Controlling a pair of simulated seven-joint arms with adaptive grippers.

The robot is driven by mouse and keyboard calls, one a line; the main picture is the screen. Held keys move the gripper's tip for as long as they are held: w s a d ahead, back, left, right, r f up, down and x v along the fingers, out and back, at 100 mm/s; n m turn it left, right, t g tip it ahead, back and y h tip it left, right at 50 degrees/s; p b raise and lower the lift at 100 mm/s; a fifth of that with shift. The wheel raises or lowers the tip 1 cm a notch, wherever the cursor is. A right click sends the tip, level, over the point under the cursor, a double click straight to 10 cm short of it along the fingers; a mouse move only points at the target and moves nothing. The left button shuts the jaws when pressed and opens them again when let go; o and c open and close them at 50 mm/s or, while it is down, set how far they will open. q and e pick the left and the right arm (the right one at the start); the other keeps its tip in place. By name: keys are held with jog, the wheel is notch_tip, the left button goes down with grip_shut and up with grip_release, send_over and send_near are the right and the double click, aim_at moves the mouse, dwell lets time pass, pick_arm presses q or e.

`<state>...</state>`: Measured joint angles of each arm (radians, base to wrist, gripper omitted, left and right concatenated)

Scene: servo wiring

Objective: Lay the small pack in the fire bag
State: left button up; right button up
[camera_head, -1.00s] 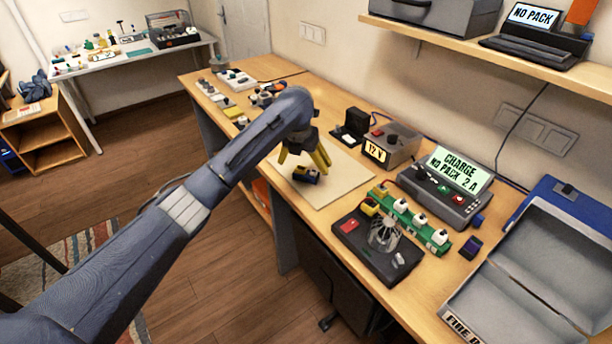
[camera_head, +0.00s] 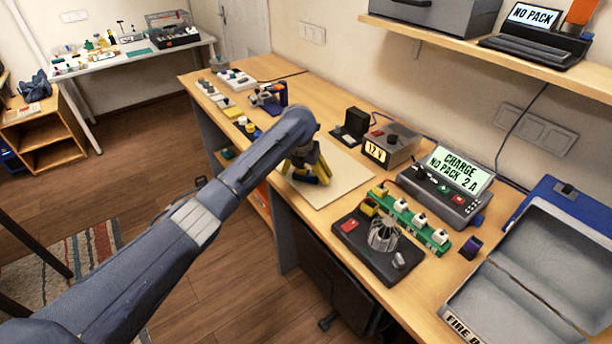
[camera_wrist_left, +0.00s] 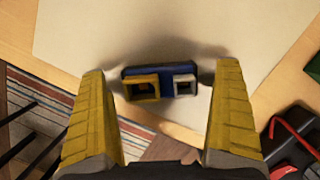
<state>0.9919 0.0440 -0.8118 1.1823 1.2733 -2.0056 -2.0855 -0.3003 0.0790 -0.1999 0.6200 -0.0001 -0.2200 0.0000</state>
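A small blue pack (camera_wrist_left: 160,83) with a yellow socket and a white socket lies on the pale mat in the left wrist view. My left gripper (camera_head: 309,178) is low over the mat in the head view, hiding most of the pack. In the wrist view its yellow fingers (camera_wrist_left: 165,120) are wide apart, one to each side of the pack, with gaps between. The grey fire bag (camera_head: 540,270) lies open at the right end of the bench, its label partly cut off. My right gripper is not in view.
A 12 V supply (camera_head: 388,146) stands behind.

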pick_arm(q)
jog(key=c, duration=1.3)
jog(key=shift+c, duration=0.4)
jog(key=shift+r, duration=0.15)
